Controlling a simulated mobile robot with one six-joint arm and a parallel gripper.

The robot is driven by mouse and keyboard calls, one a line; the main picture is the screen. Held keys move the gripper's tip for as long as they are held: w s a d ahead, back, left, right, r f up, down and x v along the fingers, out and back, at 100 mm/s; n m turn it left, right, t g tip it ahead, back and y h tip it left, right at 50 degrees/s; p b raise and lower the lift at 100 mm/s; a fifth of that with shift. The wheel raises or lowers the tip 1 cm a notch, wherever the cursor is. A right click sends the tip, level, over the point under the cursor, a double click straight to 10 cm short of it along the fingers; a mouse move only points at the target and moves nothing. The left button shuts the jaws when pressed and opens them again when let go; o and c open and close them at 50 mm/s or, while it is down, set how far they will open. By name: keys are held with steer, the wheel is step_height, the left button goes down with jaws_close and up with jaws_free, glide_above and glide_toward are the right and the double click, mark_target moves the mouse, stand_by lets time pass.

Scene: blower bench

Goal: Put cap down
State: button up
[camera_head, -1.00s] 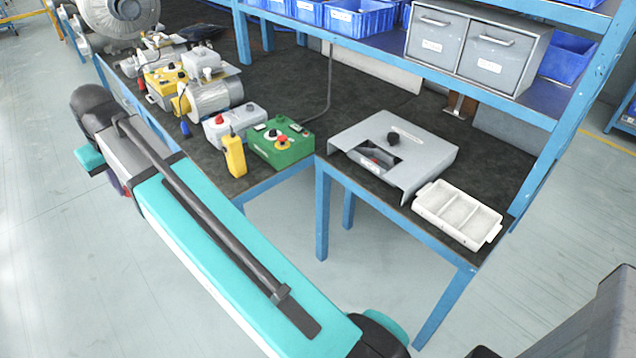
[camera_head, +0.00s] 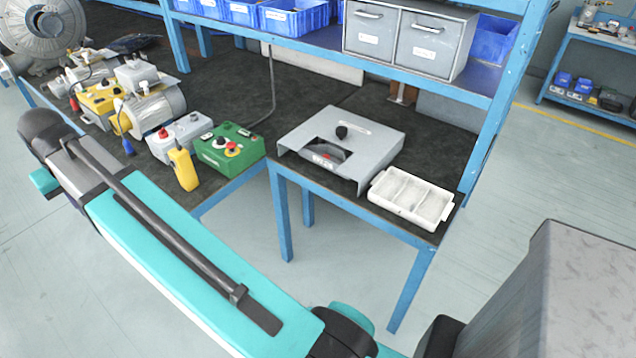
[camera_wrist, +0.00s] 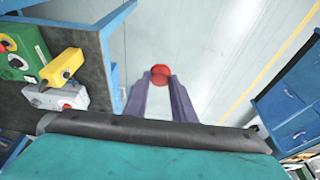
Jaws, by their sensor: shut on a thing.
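The cap (camera_wrist: 160,70) shows as a small red round piece in the wrist view. My gripper (camera_wrist: 161,80) is shut on it, with the cap at the ends of its two fingers. Behind them is pale floor, so the cap is held clear of any surface. In the head view I cannot make out the gripper or the cap; only part of my teal arm shows.
The dark bench has a green control box (camera_head: 228,147), a yellow pendant (camera_head: 183,168), a grey housing (camera_head: 365,150) with a dark opening and knob, and a white divided tray (camera_head: 411,198). Blue shelf posts and grey drawers (camera_head: 430,45) rise behind. Floor is free in front.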

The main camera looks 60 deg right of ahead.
steer(key=s+d+f+m+g+h+p, duration=0.1)
steer(key=s+d+f+m+p, duration=0.2)
steer(key=d, duration=0.8)
steer(key=s+d+f+m+h+p, duration=0.1)
steer(key=s+d+f+m, duration=0.3)
steer(key=d, duration=0.7)
steer(key=s+d+f+m+g+h+p, duration=0.1)
steer(key=s+d+f+m+g+p, duration=0.2)
steer(key=s+d+m, duration=0.75)
steer(key=s+d+f+m+p, duration=0.1)
steer(key=s+d+f+m, duration=0.2)
steer(key=s, duration=0.9)
steer(key=s+d+f+m+g+p, duration=0.1)
steer(key=s+d+f+m+p, duration=0.1)
steer(key=s+d, duration=0.5)
steer(key=s+d+f+m+g+y+p, duration=0.1)
steer(key=s+d+f+m, duration=0.3)
steer(key=s, duration=1.4)
steer(key=shift+s+d+f+m+p, duration=0.25)
steer(key=shift+s+d+m+p, duration=0.15)
steer(key=shift+d+p, duration=0.4)
steer(key=shift+w+d, duration=0.1)
